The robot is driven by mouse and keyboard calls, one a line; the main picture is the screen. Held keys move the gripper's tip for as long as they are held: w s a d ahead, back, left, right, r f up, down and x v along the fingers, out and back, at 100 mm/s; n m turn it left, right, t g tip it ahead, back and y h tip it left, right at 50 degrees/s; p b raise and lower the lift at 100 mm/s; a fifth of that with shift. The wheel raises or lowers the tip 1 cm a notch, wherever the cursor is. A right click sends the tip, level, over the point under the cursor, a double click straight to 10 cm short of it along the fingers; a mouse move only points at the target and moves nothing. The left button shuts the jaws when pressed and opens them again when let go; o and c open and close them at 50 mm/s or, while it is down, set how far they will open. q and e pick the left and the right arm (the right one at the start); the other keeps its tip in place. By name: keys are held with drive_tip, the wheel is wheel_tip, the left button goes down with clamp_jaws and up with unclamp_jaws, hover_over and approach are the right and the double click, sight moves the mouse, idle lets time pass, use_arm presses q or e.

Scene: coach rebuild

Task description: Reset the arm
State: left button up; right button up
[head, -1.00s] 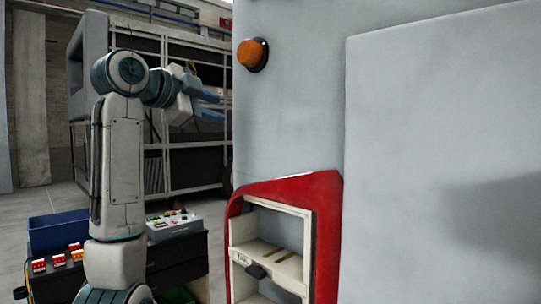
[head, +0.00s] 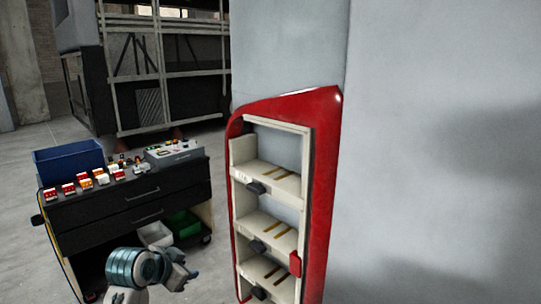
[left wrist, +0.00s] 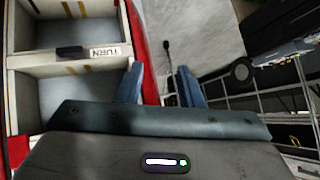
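My left arm shows low in the head view, its teal and white joint at the bottom edge, with the grey gripper end (head: 178,275) in front of the black tool cart. In the left wrist view, the two blue fingers of my left gripper (left wrist: 160,78) stand apart with nothing between them. The gripper is beside the red-framed cabinet, and floor shows past the fingers. My right arm and gripper are in neither view.
The red-framed cabinet (head: 322,190) with open cream shelves stands at centre, set in a large grey panel (head: 440,150). The black cart (head: 140,200) at left carries a blue bin (head: 68,160), small red and white parts and a grey control box (head: 173,152). Grey floor (head: 30,240) is clear at far left.

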use_arm(q)
drive_tip(key=s+a+f+n+g+y, duration=0.2)
drive_tip(key=s+a+f+n, duration=0.1)
drive_tip(key=s+f, duration=1.3)
drive_tip(key=s+a+f+n+g+y, duration=0.1)
drive_tip(key=s+a+f+n+g, duration=0.15)
drive_tip(key=s, duration=0.85)
drive_tip(key=s+a+f+n+g+y, duration=0.1)
drive_tip(key=s+f, duration=0.2)
drive_tip(key=s, duration=0.7)
wheel_tip(320, 180, down, 30)
drive_tip(key=a+g+b, duration=0.1)
drive_tip(key=a+b, duration=0.1)
drive_tip(key=s+a+f+g+b, duration=0.1)
drive_tip(key=s+f, duration=1.7)
drive_tip(key=f, duration=0.4)
drive_tip(key=shift+s+a+n, duration=0.2)
drive_tip(key=shift+s+n, duration=0.15)
drive_tip(key=shift+s, duration=0.05)
